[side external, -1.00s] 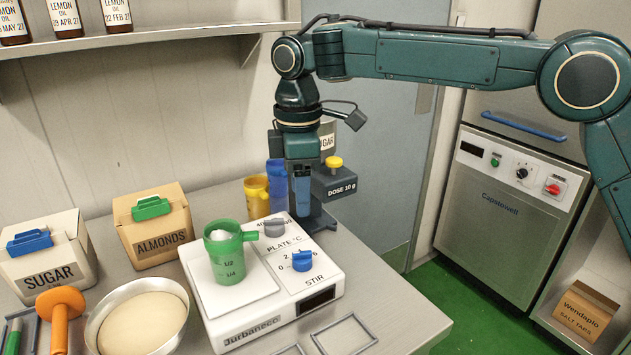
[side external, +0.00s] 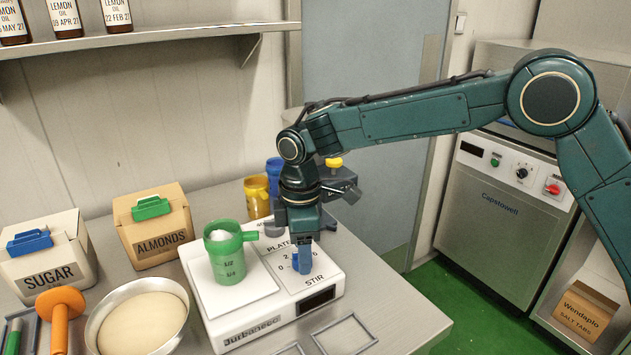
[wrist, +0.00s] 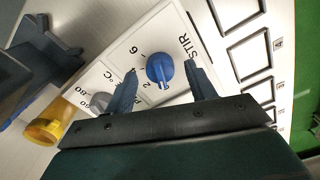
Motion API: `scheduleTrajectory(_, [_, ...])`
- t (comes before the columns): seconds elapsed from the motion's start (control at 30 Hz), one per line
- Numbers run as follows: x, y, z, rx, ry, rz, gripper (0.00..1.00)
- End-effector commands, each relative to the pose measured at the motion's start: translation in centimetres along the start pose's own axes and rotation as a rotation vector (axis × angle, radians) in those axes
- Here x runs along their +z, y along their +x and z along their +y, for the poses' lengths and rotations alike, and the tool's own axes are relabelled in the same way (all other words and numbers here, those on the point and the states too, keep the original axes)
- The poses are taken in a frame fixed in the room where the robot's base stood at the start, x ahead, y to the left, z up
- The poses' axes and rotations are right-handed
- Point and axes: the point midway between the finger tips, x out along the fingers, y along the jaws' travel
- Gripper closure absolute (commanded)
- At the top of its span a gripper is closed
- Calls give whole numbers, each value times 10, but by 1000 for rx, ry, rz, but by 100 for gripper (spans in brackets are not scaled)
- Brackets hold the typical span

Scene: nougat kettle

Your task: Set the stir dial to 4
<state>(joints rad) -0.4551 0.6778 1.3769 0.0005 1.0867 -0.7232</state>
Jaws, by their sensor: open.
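The blue stir dial (wrist: 160,69) sits on the white hot plate's panel, with "2" and "6" readable near it in the wrist view. In the side view the stir dial (side external: 303,264) is largely hidden behind my gripper. My gripper (wrist: 163,78) is open, with one finger on each side of the dial; I cannot tell whether either finger touches it. In the side view my gripper (side external: 302,262) points down over the dial. The hot plate (side external: 265,322) carries a green measuring cup (side external: 227,263) with white contents. The grey plate-temperature dial (wrist: 100,101) is beside the stir dial.
A dosing device (side external: 343,181) with a yellow knob stands behind my gripper. Yellow (side external: 256,198) and blue cups stand at the back. A bowl of dough (side external: 143,318) and almond (side external: 160,243) and sugar boxes are left. Empty grey frames (side external: 345,334) lie in front.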

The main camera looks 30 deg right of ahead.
Motion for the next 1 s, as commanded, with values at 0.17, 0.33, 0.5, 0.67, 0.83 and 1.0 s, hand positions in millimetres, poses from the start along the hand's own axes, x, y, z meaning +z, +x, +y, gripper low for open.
scheduleTrajectory(0.17, [0,5,0,0,0,0,45])
scheduleTrajectory(0.33, [0,5,0,0,0,0,45])
scheduleTrajectory(0.5, [0,4,0,0,0,0,70])
scheduleTrajectory(0.67, [0,4,0,0,0,0,90])
scheduleTrajectory(0.83, [0,4,0,0,8,0,90])
scheduleTrajectory(1.0, [0,4,0,0,44,0,90])
